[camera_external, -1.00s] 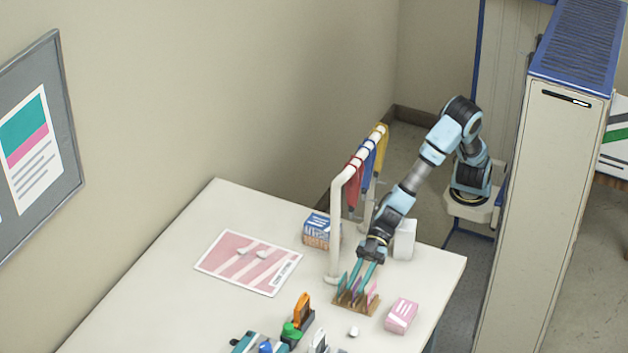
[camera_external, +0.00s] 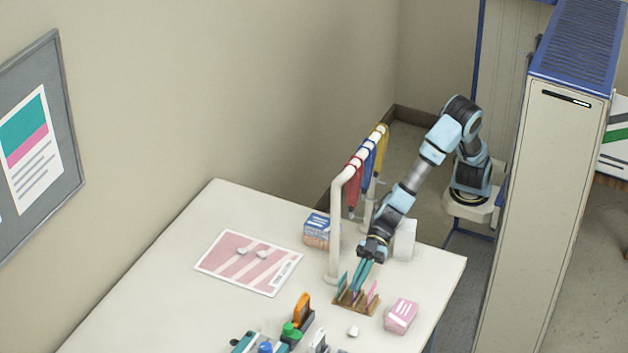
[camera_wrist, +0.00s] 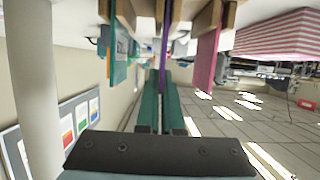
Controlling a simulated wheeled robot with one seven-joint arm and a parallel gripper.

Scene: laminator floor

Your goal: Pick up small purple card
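The small purple card (camera_wrist: 165,45) shows edge-on in the wrist view, standing in a slot of the wooden rack (camera_wrist: 206,18). My gripper (camera_wrist: 162,84) has its two teal fingers close together, one on each side of the card, shut on it. In the external view my gripper (camera_external: 358,284) points down into the rack (camera_external: 344,301), and the fingers mostly hide the purple card. A green card (camera_external: 342,281) stands to the left in the rack and a pink card (camera_external: 373,291) to the right.
A pink box (camera_external: 401,316) stands right of the rack. A white post stand (camera_external: 336,225) with hanging coloured tags rises close behind it. A blue and white box (camera_external: 317,231) and a pink printed sheet (camera_external: 247,262) lie farther left. Small tools crowd the front edge.

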